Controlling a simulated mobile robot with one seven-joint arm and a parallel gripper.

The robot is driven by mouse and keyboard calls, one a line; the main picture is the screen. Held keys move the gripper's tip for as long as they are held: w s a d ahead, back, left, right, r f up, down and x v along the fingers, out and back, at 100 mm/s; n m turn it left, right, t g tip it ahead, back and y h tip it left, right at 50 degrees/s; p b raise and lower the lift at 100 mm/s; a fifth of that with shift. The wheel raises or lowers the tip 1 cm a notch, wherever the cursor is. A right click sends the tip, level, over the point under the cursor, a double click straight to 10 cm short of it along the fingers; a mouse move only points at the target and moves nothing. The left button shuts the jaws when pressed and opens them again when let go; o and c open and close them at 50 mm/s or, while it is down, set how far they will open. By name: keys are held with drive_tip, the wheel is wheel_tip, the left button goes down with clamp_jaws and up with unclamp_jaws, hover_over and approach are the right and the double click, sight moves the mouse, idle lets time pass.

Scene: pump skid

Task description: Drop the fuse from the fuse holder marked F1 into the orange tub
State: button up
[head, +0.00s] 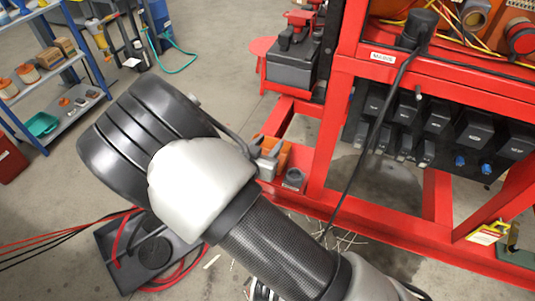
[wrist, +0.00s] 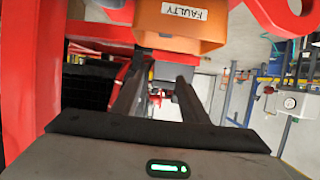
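The orange tub (head: 285,155) sits low by the red frame in the head view, partly hidden by my wrist. In the wrist view the orange tub (wrist: 207,38), labelled FAULTY, is close at the top, just beyond the fingertips. My gripper (wrist: 165,78) has its two dark fingers apart, with background visible between them. I see no fuse between them. In the head view my gripper (head: 267,158) is beside the tub, mostly hidden by the wrist. Black holder blocks (head: 437,113) line the panel at right; their labels are too small to read, so F1 cannot be picked out.
The red skid frame (head: 335,140) stands close right of my gripper, and a black cable (head: 377,125) hangs before it. A small dark cup-like part (head: 293,179) sits beside the tub. A blue shelf (head: 60,90) stands at left.

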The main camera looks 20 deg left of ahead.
drive_tip(key=p+v, duration=0.3)
drive_tip(key=v, duration=1.2)
drive_tip(key=shift+s+r, duration=0.15)
drive_tip(key=shift+s, duration=0.05)
